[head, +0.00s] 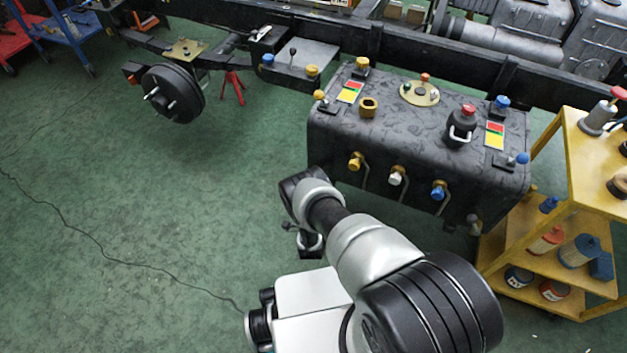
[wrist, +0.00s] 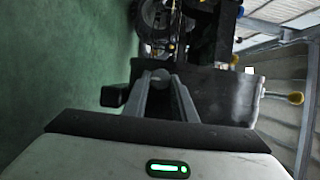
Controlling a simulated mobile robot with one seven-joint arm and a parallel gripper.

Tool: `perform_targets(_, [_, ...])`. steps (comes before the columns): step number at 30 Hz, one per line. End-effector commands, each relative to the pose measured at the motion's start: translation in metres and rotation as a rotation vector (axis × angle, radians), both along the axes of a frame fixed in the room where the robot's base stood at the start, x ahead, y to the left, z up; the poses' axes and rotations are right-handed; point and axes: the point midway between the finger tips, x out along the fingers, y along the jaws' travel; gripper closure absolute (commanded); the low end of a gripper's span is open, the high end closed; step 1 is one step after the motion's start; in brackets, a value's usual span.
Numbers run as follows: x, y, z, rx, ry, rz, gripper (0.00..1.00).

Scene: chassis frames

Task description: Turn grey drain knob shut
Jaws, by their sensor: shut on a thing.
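The black tank (head: 420,120) hangs on the chassis frame, right of centre in the head view. My gripper (wrist: 160,84) shows in the wrist view with its two grey fingers close together. They are shut on a small rounded grey thing at their tips, which looks like the grey drain knob (wrist: 159,74). The fingers hide most of it, so its turn angle cannot be told. In the head view my wrist is low, just left of the tank's lower left corner, and the fingertips are not clear. The dark tank side (wrist: 225,92) lies right of the fingers in the wrist view.
Yellow (head: 354,163), white (head: 396,178) and blue (head: 438,192) knobs line the tank's front. A yellow shelf cart (head: 560,230) stands close at right. The green floor at left is mostly clear.

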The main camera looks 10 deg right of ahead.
Motion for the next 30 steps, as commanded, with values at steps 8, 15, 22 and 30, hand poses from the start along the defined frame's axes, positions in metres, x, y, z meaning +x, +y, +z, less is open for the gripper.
perform_targets(8, [-0.0001, 0.0010, 0.0000, 0.011, -0.008, 0.002, 0.98])
perform_targets(15, [0.0000, 0.0010, 0.0000, 0.010, -0.008, 0.002, 0.67])
perform_targets(22, [0.0000, 0.0005, -0.0001, 0.010, -0.006, 0.001, 0.57])
perform_targets(30, [0.0011, 0.0011, -0.0002, 0.010, -0.006, 0.000, 0.57])
